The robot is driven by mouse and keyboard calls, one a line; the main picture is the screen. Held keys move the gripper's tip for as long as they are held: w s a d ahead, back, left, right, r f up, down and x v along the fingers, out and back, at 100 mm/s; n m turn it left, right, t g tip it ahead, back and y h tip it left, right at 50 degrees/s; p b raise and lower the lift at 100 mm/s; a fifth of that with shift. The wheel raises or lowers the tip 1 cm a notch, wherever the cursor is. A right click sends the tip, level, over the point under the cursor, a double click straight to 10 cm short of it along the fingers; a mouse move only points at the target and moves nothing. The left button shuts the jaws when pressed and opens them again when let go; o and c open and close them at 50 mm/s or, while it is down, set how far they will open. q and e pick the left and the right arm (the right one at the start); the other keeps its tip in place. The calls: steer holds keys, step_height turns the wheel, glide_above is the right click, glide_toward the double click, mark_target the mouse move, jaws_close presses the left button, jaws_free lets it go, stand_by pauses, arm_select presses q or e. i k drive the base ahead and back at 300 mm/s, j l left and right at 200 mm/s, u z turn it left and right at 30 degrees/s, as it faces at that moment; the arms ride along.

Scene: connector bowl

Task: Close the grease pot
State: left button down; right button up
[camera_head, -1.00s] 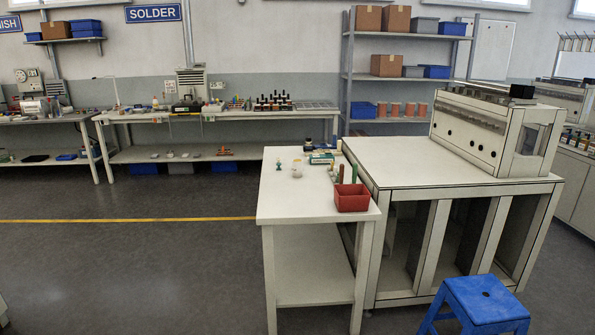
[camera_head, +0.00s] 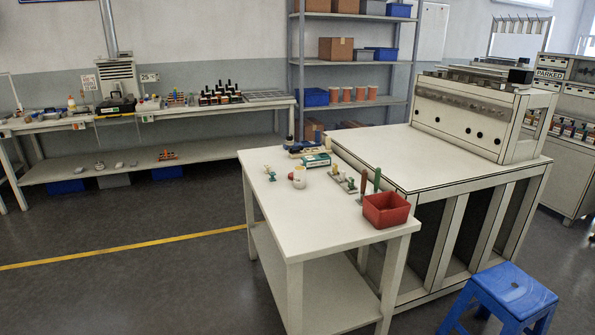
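A small pale round pot (camera_head: 299,180), which looks like the grease pot, stands on the white bench (camera_head: 290,225) in the middle of the view. Its top looks yellowish, and a small round pale piece seems to sit at or just behind it. It is too small to tell whether that is a lid or whether the pot is open. Neither of my grippers is in view.
On the same bench are a red bin (camera_head: 386,211), upright tools, a teal-and-white box (camera_head: 316,160) and a small green item (camera_head: 271,174). A blue stool (camera_head: 512,292) stands front right. A large machine table (camera_head: 400,165) adjoins the bench. Floor at left is clear.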

mark_target(299, 172)
steer(key=i+j+z, duration=0.1)
steer(key=j, duration=0.35)
steer(key=i+j+z, duration=0.1)
steer(key=j, duration=0.3)
steer(key=i+j+z, duration=0.1)
steer(key=j, duration=0.35)
steer(key=z, duration=0.35)
steer(key=i+j+z, duration=0.15)
steer(key=z, duration=0.2)
steer(key=i+j+z, duration=0.15)
steer(key=j+z, duration=0.2)
steer(key=i+j+z, duration=0.1)
steer(key=j+z, duration=0.3)
steer(key=i+j+z, duration=0.2)
steer(key=j, duration=1.15)
steer(key=j+z, duration=0.2)
steer(key=j, duration=1.15)
steer(key=i, duration=0.05)
